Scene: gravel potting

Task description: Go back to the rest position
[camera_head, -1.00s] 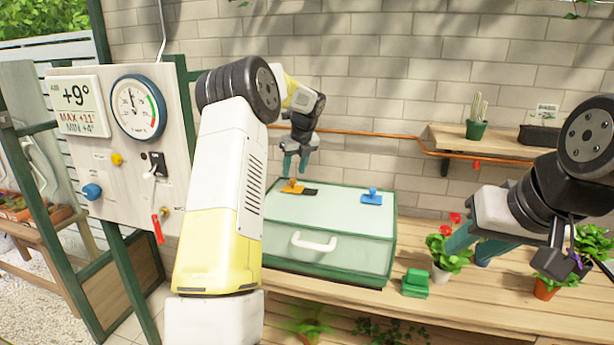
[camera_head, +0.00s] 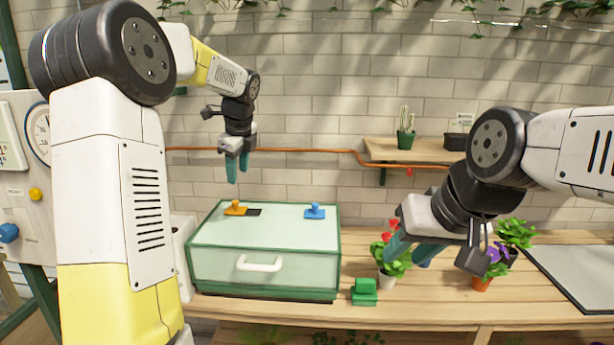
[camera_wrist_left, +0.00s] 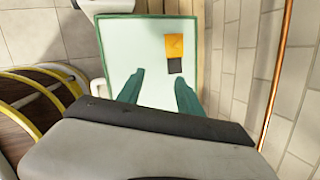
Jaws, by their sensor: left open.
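My left gripper (camera_head: 238,168) hangs in the air above the back left of the pale green box (camera_head: 215,267), fingers pointing down. It is open and empty; in the left wrist view its two teal fingers (camera_wrist_left: 158,92) stand apart over the box lid (camera_wrist_left: 155,30). My right gripper (camera_head: 410,252) is over the right part of the bench, beside the red-flowered pot plant (camera_head: 388,279). Its teal fingers look apart and I see nothing between them, but the plant lies behind them in the picture.
A green block (camera_head: 364,292) sits on the bench (camera_head: 420,312). Potted plants stand at the right near a grey tray (camera_head: 575,272). A shelf (camera_head: 385,150) with a cactus (camera_head: 405,130) is on the wall.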

